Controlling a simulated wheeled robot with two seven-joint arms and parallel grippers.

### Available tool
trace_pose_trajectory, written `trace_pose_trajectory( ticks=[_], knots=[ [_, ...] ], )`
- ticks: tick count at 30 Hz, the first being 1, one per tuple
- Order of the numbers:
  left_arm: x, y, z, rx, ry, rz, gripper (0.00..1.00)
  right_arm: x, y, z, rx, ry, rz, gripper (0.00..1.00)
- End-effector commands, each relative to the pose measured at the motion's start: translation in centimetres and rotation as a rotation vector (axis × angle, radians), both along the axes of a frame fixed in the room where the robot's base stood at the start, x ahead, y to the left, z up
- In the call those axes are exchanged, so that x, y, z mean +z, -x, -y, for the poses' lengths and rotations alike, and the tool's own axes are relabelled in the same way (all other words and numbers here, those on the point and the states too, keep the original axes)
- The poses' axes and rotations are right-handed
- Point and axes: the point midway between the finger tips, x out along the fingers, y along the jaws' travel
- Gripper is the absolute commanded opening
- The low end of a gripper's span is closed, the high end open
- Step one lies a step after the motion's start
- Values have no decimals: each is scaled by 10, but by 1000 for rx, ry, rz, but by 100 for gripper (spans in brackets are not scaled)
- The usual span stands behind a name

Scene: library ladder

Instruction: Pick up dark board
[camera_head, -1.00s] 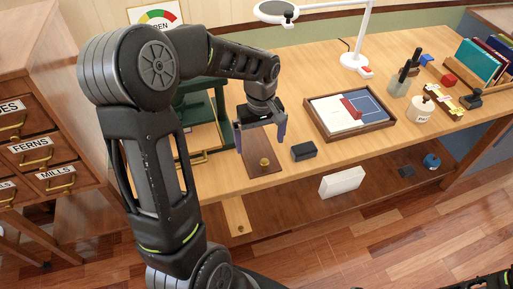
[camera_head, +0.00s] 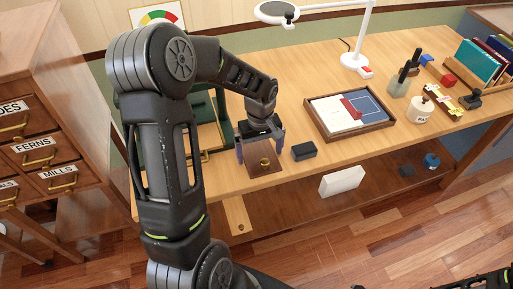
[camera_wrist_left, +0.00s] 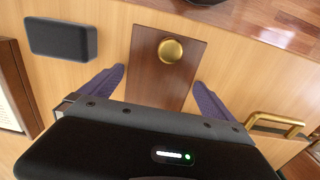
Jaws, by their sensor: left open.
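The dark board (camera_head: 262,171) is a flat reddish-brown rectangle with a round brass knob (camera_head: 265,162) near its front end. It lies on the wooden table at the front edge. It also shows in the left wrist view (camera_wrist_left: 160,78), with the knob (camera_wrist_left: 171,50) toward the table edge. My left gripper (camera_head: 261,158) is open over the board, with one purple finger on each side of it. In the left wrist view the fingertips (camera_wrist_left: 160,78) straddle the board, with gaps on both sides. Whether the fingers touch the table is unclear. The gripper body hides the board's rear part.
A dark block (camera_head: 304,151) sits just right of the board. A tray (camera_head: 349,112) with white, red and blue pieces lies farther right. A green frame (camera_head: 222,112) stands behind my left arm. A white box (camera_head: 341,181) is on the lower shelf.

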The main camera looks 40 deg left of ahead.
Motion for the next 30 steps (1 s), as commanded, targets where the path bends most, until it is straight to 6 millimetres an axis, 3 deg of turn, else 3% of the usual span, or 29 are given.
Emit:
trace_pose_trajectory(
  ticks=[13, 30],
  knots=[
    [0, 0, 0, 0, 0, 0, 100, 0, 0, 0, 0, 0, 0, 36],
    [0, 0, 0, 0, 0, 0, 53, 0, 0, 0, 0, 0, 0, 36]
  ],
)
